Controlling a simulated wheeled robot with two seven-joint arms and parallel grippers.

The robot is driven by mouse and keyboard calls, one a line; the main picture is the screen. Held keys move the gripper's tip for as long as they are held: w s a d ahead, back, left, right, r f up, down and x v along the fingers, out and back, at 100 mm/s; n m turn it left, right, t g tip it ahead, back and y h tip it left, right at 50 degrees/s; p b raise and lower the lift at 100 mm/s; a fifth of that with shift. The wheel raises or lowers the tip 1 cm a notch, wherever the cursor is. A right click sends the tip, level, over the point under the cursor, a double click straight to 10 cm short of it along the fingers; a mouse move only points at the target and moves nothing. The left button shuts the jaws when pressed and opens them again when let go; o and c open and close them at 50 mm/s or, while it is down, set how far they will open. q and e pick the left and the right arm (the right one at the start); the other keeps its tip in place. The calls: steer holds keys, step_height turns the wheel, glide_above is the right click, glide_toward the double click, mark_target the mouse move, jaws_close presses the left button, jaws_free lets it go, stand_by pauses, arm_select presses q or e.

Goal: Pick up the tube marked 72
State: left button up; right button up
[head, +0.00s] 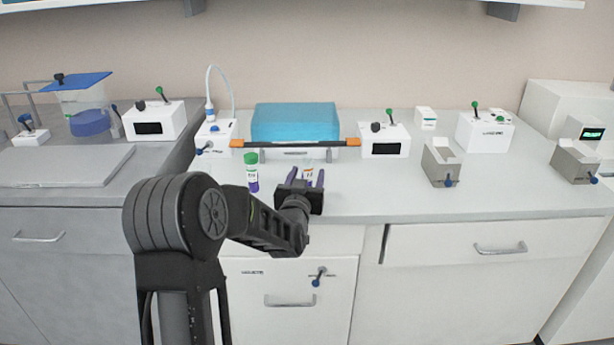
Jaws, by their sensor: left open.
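My left gripper (307,177) reaches over the front of the white counter, with its fingers pointing away from me and apart. A small white object with an orange-red mark (308,171), possibly a tube, shows between the fingertips; I cannot tell whether it touches them. A tube with a green cap and a purple lower part (252,174) stands upright on the counter, left of my left gripper and apart from it. Its label is too small to read, so I cannot tell which tube is marked 72. My right gripper is not in view.
The counter's front strip right of my gripper is clear.

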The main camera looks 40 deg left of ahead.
arm_select(q)
steer(key=shift+c, duration=0.2)
jaws_close()
stand_by(0.3)
